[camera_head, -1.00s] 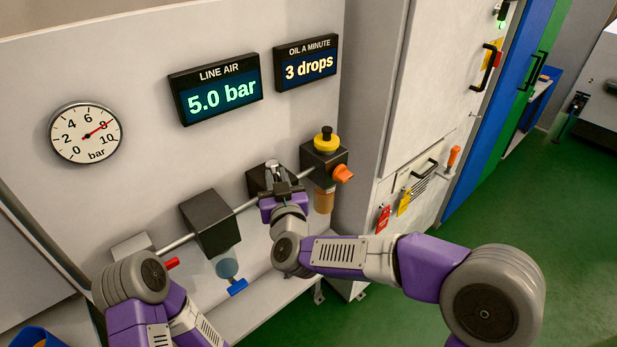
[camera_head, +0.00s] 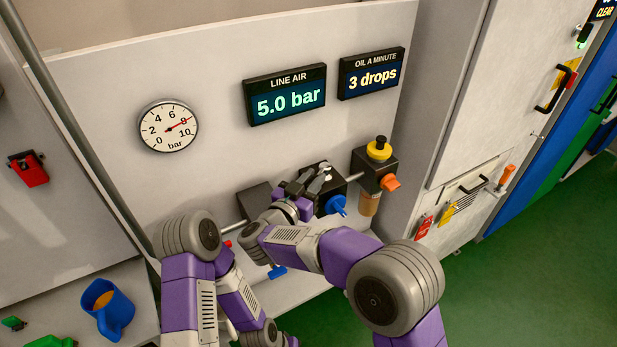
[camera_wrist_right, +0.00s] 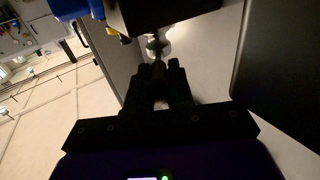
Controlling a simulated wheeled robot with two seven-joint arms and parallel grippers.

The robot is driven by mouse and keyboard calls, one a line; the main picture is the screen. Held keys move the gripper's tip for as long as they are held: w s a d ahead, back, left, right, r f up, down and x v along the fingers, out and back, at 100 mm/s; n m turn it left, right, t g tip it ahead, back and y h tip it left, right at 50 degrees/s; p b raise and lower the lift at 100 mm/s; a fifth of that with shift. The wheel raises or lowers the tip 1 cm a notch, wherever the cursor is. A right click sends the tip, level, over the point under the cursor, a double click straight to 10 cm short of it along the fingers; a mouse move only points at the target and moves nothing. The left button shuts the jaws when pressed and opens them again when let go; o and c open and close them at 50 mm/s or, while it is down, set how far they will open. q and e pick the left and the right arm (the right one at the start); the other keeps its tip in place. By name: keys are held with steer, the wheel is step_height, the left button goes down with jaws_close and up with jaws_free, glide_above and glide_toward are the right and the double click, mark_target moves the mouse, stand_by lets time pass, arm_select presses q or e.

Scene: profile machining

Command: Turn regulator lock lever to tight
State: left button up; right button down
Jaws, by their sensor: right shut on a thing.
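The regulator (camera_head: 338,179) is a black block on the air line, with a blue knob (camera_head: 338,205) on its front. The lock lever is small and metallic at the regulator's top left and is partly covered by my right gripper (camera_head: 308,184). In the right wrist view my right gripper (camera_wrist_right: 158,80) is shut on the dark end of the lever, beside a shiny metal post (camera_wrist_right: 155,45). I cannot read the lever's marked position. My left arm shows at the lower left, but its gripper is out of view.
The lubricator (camera_head: 385,165), with a yellow ring and orange knob, stands right of the regulator. Another black block (camera_head: 255,198) sits to its left. The line air display (camera_head: 285,97) reads 5.0 bar.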

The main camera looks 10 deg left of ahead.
mark_target(312, 180)
stand_by(0.4)
steer(key=c, duration=1.1)
jaws_free()
step_height(312, 180, up, 10)
steer(key=shift+r+p, duration=0.1)
steer(key=shift+p, duration=0.85)
